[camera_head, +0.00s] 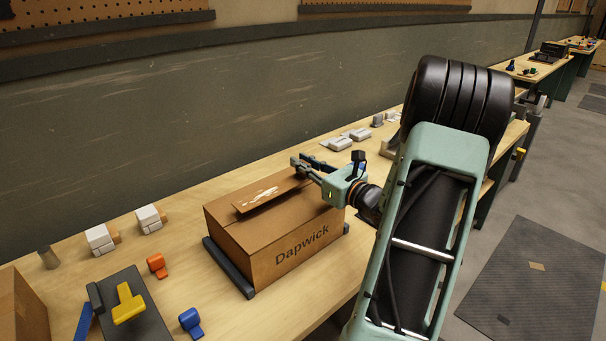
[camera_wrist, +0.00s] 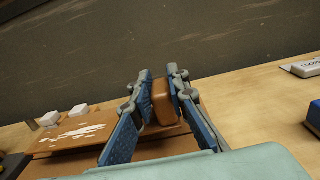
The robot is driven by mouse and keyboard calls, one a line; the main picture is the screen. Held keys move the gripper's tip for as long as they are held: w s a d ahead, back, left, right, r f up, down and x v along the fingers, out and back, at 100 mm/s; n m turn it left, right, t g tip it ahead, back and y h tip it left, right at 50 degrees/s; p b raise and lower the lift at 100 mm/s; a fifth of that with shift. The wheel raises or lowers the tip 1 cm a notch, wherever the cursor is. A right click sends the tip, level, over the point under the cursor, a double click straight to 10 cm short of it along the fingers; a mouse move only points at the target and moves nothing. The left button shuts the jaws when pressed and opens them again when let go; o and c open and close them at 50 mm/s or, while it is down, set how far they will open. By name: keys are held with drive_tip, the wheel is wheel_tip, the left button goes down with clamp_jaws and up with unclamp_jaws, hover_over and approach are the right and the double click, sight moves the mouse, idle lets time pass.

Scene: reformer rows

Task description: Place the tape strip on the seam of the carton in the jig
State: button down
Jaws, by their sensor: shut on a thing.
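The brown carton (camera_head: 285,255), printed "Dapwick", stands upright between the dark rails of the jig (camera_head: 229,267). The brown tape strip (camera_head: 250,204), with white streaks, is over the carton's top; it also shows in the wrist view (camera_wrist: 55,149). I cannot tell whether the strip touches the carton top. My gripper (camera_head: 299,167) is above the far right part of the carton. In the wrist view, its blue-padded fingers are shut on a brown block-like piece (camera_wrist: 163,103), apparently the strip's grip end.
A yellow tool (camera_head: 129,304) lies on a dark plate at the front left, near orange (camera_head: 157,265) and blue (camera_head: 190,321) pieces. White blocks (camera_head: 99,238) stand behind them. More white pieces (camera_head: 338,143) lie beyond the carton. A dark wall backs the bench.

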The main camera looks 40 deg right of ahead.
drive_tip(key=shift+f, duration=1.55)
drive_tip(key=shift+f, duration=0.1)
drive_tip(key=shift+f+b, duration=0.15)
drive_tip(key=shift+b, duration=0.2)
drive_tip(key=c, duration=1.9)
unclamp_jaws()
drive_tip(key=shift+r, duration=0.25)
drive_tip(key=s, duration=0.8)
drive_tip(key=s+d, duration=0.1)
drive_tip(key=s, duration=0.3)
